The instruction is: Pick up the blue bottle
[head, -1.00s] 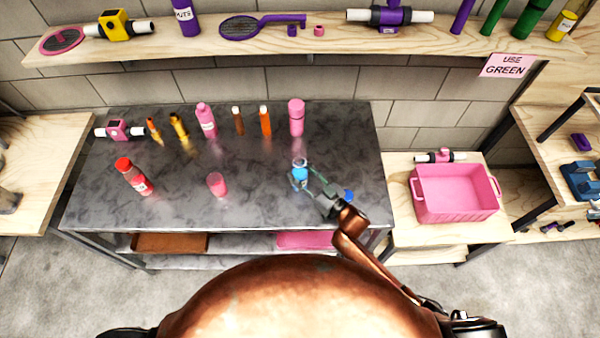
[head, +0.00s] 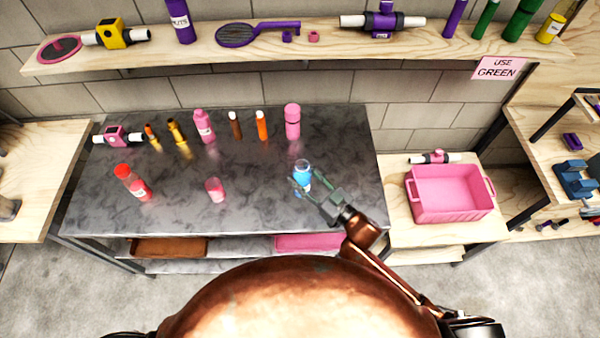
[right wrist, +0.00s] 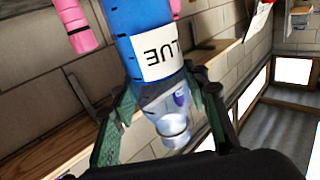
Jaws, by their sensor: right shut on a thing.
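The blue bottle (head: 304,178) is at the right part of the dark marbled table (head: 250,215), with a pale clear top end. My right gripper (head: 303,187) reaches it from the front right and is shut on it, a finger on each side. In the right wrist view the blue bottle (right wrist: 140,35) carries a white label whose letters show upside down, and its clear end (right wrist: 172,125) lies between the fingers of the right gripper (right wrist: 160,95). I cannot tell whether its base touches the table. My left gripper is not in view.
A pink crate (head: 450,205) is on the side table at right. A shelf (head: 200,57) runs above.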

